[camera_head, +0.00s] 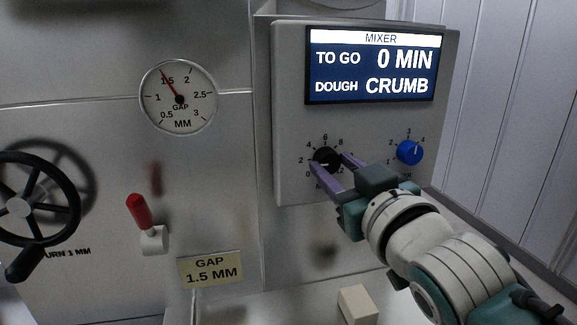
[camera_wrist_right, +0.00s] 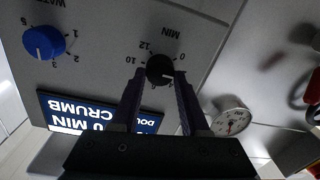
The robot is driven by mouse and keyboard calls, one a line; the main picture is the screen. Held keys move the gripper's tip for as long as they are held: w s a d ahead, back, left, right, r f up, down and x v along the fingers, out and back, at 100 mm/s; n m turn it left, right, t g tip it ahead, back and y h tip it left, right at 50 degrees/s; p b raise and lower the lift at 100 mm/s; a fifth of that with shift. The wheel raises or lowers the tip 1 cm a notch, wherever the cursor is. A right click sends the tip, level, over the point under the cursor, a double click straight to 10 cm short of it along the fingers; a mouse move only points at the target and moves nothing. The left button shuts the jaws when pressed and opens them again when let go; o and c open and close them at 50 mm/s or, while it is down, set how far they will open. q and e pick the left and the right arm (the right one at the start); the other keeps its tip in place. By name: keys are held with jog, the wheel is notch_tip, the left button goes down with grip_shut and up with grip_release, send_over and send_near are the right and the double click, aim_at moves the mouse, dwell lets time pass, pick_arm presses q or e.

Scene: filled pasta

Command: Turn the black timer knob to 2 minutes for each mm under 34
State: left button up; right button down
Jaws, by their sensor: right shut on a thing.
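The black timer knob (camera_head: 326,157) sits on the mixer panel, in a dial marked 0 up to 12 with "MIN". My right gripper (camera_head: 333,162) has its two purple fingers on either side of the knob and is shut on it. The right wrist view also shows the knob (camera_wrist_right: 160,70) between the fingertips (camera_wrist_right: 161,76); I cannot read its pointer surely. The mixer display (camera_head: 371,68) reads "TO GO 0 MIN" and "DOUGH CRUMB". The round gap gauge (camera_head: 178,97) in mm has its red needle near 1.5. My left gripper is not in view.
A blue knob (camera_head: 410,152) stands right of the black one. A card (camera_head: 210,269) reads "GAP 1.5 MM". A red-handled lever (camera_head: 139,211) and a black handwheel (camera_head: 70,185) are at left. A pale block (camera_head: 357,304) is below the panel.

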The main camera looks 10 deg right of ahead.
jog(key=m+p, duration=0.1)
jog(key=m, duration=0.3)
jog(key=shift+m, duration=0.3)
jog(key=shift+m+p, duration=0.45)
jog(key=shift+m, duration=1.75)
jog(key=shift+c, duration=2)
grip_release()
